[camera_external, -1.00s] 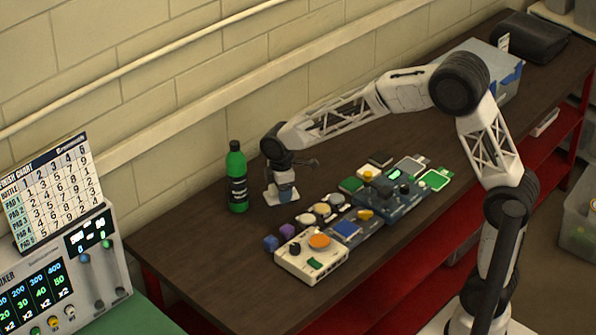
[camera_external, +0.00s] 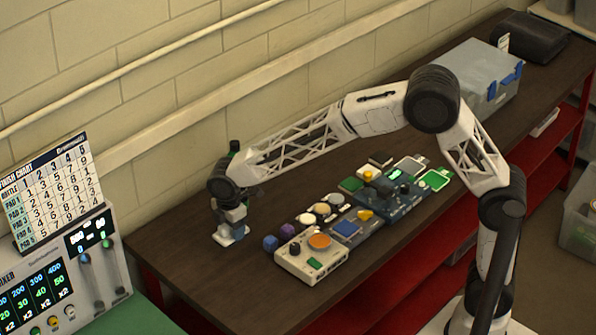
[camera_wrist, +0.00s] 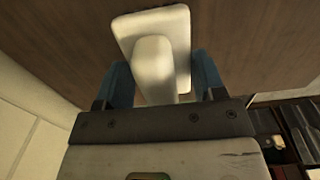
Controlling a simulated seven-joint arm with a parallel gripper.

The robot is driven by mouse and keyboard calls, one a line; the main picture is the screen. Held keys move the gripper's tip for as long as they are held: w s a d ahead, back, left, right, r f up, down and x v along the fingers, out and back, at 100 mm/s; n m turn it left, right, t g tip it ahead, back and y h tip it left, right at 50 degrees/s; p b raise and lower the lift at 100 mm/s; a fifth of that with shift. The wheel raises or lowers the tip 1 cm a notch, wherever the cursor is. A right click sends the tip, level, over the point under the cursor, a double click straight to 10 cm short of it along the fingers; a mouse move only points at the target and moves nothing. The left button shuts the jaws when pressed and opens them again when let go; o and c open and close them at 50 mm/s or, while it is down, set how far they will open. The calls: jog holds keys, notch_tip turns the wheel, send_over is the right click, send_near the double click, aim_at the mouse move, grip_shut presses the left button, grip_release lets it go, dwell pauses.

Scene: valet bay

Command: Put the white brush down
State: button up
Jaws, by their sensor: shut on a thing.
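My gripper (camera_external: 232,219) points down near the left end of the dark table and is shut on the white brush (camera_external: 229,237). In the wrist view the brush (camera_wrist: 154,58) sits between two blue fingers, its handle between them and its flat white plate beyond the fingertips, with brown table top behind it. In the external view the plate is low at the table surface. I cannot tell whether it touches. The fingers hide part of the handle.
Several pads, blocks and a white device (camera_external: 296,268) lie to the right. A grey case (camera_external: 480,62) and a black bag (camera_external: 530,35) stand farther back. Bare table (camera_external: 180,246) lies left of the brush.

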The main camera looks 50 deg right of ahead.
jog(key=shift+a, duration=0.3)
jog(key=shift+a, duration=0.1)
jog(key=w+a, duration=0.2)
jog(key=w, duration=0.2)
jog(key=w+a+f, duration=0.1)
jog(key=w+a, duration=0.2)
jog(key=w, duration=0.2)
jog(key=w+a, duration=0.2)
jog(key=w, duration=0.3)
jog(key=shift+a+f, duration=0.25)
jog(key=shift+a, duration=0.1)
jog(key=shift+s, duration=0.1)
jog(key=shift+f, duration=1.8)
jog(key=o, duration=1)
jog(key=shift+f, duration=0.1)
